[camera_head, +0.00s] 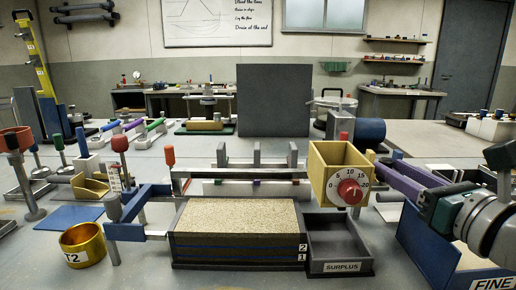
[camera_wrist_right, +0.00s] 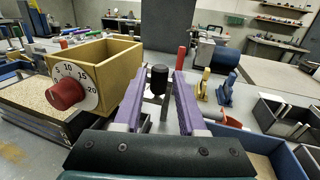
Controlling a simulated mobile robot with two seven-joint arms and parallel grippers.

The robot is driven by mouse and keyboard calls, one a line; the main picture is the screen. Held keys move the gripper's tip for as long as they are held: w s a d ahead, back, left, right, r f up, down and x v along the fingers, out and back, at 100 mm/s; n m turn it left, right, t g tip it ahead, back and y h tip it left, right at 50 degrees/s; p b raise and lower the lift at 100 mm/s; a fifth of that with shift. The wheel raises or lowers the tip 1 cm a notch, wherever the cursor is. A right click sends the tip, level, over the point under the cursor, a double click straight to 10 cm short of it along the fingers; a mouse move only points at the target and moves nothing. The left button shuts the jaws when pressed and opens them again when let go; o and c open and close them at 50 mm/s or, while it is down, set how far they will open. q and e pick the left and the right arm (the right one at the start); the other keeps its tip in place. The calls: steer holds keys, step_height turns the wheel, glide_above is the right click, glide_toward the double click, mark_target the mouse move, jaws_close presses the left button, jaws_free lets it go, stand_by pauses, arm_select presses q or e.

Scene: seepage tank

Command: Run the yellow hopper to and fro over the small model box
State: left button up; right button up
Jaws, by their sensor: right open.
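The yellow hopper (camera_head: 330,192), an open-topped box with a red dial (camera_head: 350,191) on a white numbered disc, sits at the right end of the small model box (camera_head: 236,247), partly over the surplus tray (camera_head: 338,267). The model box is dark, filled with sand-coloured grain, and marked 1 and 2. My right gripper (camera_head: 386,170) is open just right of the hopper. In the right wrist view the hopper (camera_wrist_right: 118,62) is left of the purple fingers, and a black knob (camera_wrist_right: 159,79) shows between them; I cannot tell how far off it is. My left gripper is not in view.
A metal rail (camera_head: 240,172) runs behind the model box. A gold cup (camera_head: 82,245) marked T2 and several knobbed posts stand at left. A blue bin (camera_head: 428,245) marked FINE lies at right, below my right arm. A dark upright panel (camera_head: 274,100) stands behind.

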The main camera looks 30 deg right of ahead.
steer(key=x, duration=0.6)
jaws_close()
stand_by(1.3)
